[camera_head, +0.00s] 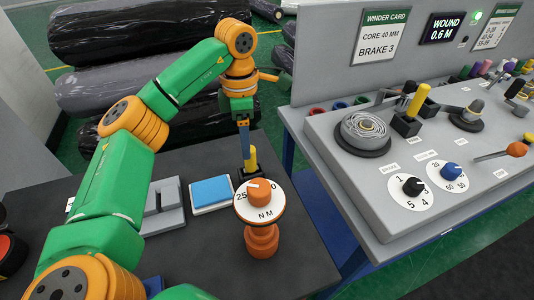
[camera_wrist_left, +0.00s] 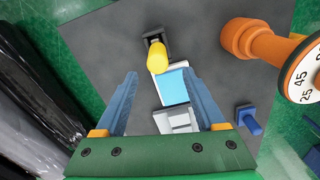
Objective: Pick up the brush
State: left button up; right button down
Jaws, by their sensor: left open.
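A yellow handle (camera_head: 252,158) stands in a small black holder on the dark table, just below my left gripper in the head view. It may be the brush; no bristles show. In the left wrist view the yellow handle (camera_wrist_left: 157,57) points up toward the camera, with its black holder (camera_wrist_left: 155,37) behind it. My left gripper (camera_head: 244,138) points down, with blue fingers. In the left wrist view the gripper (camera_wrist_left: 160,76) is open and empty, and the handle shows between and beyond the fingertips. My right gripper is not in view.
An orange torque dial (camera_head: 259,200) stands close right of the handle. A blue pad (camera_head: 212,191) and a grey block (camera_head: 164,204) lie to the left. The grey winder console (camera_head: 400,170) bears another yellow handle (camera_head: 418,100). Wrapped rolls (camera_head: 140,30) lie behind.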

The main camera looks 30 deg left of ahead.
aim_at(251, 161)
pick_arm(q)
jog(key=shift+w+f, duration=0.35)
jog(key=shift+f, duration=0.4)
jog(key=shift+s+b, duration=0.1)
jog(key=shift+b, duration=0.25)
jog(key=shift+s+f, duration=0.15)
jog(key=shift+s, duration=0.1)
jog(key=f, duration=0.1)
jog(key=f+p, duration=0.1)
jog(key=f, duration=0.1)
jog(key=f+p, duration=0.1)
jog(key=f, duration=0.1)
jog(key=shift+w+d+f, duration=0.25)
jog(key=shift+w, duration=0.1)
jog(key=shift+f, duration=0.4)
grip_shut()
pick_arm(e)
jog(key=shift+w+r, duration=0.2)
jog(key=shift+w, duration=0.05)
